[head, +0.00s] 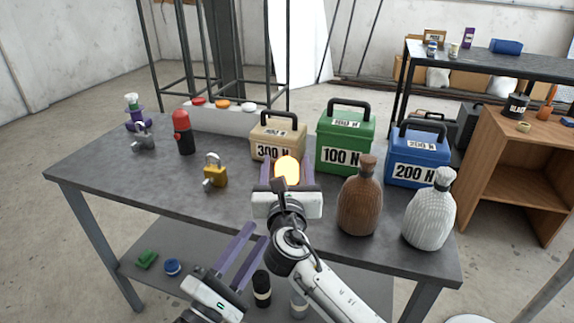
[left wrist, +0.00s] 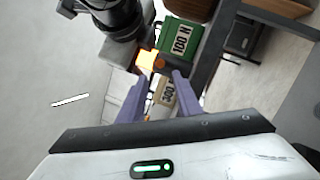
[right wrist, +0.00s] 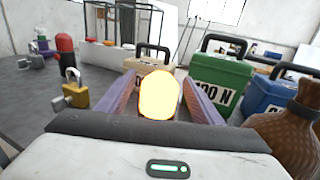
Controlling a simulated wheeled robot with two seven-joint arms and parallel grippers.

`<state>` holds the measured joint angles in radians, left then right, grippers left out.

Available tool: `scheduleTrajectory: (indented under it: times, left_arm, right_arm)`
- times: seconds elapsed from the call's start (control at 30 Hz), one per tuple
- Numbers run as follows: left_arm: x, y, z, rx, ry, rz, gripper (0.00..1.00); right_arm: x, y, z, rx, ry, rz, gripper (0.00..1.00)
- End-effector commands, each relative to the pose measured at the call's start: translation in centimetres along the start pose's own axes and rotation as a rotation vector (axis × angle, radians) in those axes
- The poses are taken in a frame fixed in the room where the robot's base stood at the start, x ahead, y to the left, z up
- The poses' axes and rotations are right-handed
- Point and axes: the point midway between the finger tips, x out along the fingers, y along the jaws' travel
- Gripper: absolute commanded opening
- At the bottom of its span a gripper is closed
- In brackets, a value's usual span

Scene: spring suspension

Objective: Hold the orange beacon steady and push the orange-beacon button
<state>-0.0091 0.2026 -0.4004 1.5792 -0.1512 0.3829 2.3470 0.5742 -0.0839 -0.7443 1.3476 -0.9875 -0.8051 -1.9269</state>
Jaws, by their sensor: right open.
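The orange beacon (head: 287,170) glows bright yellow-orange on the dark table, in front of the tan 300 N case. My right gripper (head: 287,162) is open, with one purple finger on each side of the beacon; the right wrist view shows the glowing beacon (right wrist: 158,95) between the fingers. Whether they touch it cannot be told. Its base is hidden. A grey box at the table's back carries red, orange (head: 222,104) and white round caps. My left gripper (head: 257,233) is open and empty, low at the table's front edge; the beacon (left wrist: 147,60) shows beyond its fingers.
The tan (head: 278,137), green (head: 345,142) and blue (head: 418,155) cases stand behind. A yellow padlock (head: 215,174), red-black object (head: 183,132) and grey padlock (head: 143,137) stand left. The front-left tabletop is clear.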

Motion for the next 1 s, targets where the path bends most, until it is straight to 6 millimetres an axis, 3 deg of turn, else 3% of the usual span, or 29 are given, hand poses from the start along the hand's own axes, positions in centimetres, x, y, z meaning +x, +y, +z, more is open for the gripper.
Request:
scheduleTrajectory:
  times: [0.33, 0.63, 0.8, 1.0]
  left_arm:
    - [0.0, 0.0, 0.0, 0.0, 0.0, 0.0, 0.31]
    - [0.0, 0.0, 0.0, 0.0, 0.0, 0.0, 0.31]
    - [0.0, 0.0, 0.0, 0.0, 0.0, 0.0, 0.03]
    - [0.0, 0.0, 0.0, 0.0, 0.0, 0.0, 0.0]
  right_arm:
    - [0.43, -0.04, -0.02, 0.001, 0.001, -0.001, 0.6]
    - [0.41, -0.04, -0.03, 0.001, 0.001, -0.001, 0.12]
    - [0.4, -0.04, -0.03, 0.001, 0.001, -0.001, 0.12]
    - [0.4, -0.04, -0.04, 0.001, 0.001, -0.001, 0.12]
